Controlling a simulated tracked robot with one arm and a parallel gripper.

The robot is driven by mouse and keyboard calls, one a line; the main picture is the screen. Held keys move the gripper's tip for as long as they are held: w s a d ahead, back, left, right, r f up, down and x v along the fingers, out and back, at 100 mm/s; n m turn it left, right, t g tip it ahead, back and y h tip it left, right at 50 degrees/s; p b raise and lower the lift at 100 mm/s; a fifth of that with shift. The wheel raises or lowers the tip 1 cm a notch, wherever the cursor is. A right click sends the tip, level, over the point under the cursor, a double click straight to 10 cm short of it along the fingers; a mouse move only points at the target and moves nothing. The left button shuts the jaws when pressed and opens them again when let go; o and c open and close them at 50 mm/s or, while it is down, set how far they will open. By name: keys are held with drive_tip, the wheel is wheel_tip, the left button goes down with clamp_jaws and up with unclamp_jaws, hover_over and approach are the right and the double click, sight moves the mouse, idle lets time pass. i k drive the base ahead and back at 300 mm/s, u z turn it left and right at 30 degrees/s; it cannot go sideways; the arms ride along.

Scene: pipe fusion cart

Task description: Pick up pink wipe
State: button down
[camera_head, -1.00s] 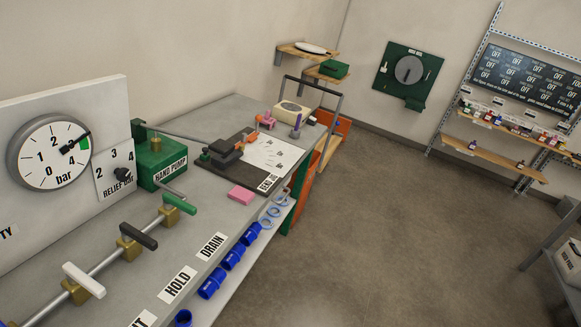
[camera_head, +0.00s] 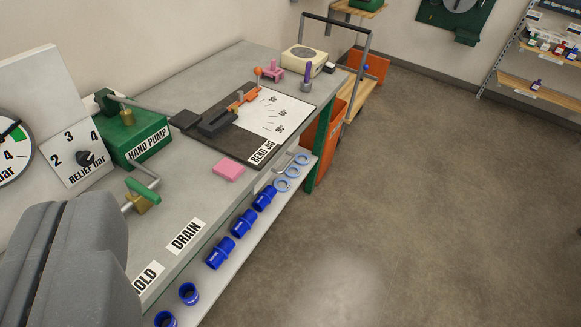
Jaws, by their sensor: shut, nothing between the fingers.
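The pink wipe (camera_head: 228,170) is a small flat pink block. It lies on the grey bench top near its front edge, between the black bend jig and the DRAIN label. Nothing touches it. A large grey rounded part of my own arm fills the lower left corner, well to the left of the wipe. No gripper fingertips can be made out in the picture.
The green hand pump (camera_head: 132,133) stands left of the wipe, with a green-handled valve (camera_head: 143,196) in front. The bend jig (camera_head: 245,120) lies behind it. Blue couplings (camera_head: 243,222) sit on the lower shelf. Open floor lies right of the bench.

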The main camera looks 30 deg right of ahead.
sight(231, 169)
drive_tip(key=z, duration=0.15)
drive_tip(key=k, duration=1)
drive_tip(key=z, duration=1)
drive_tip(key=i, duration=1.45)
drive_tip(key=u, duration=0.3)
drive_tip(key=i, duration=1.15)
drive_tip(key=u, duration=0.9)
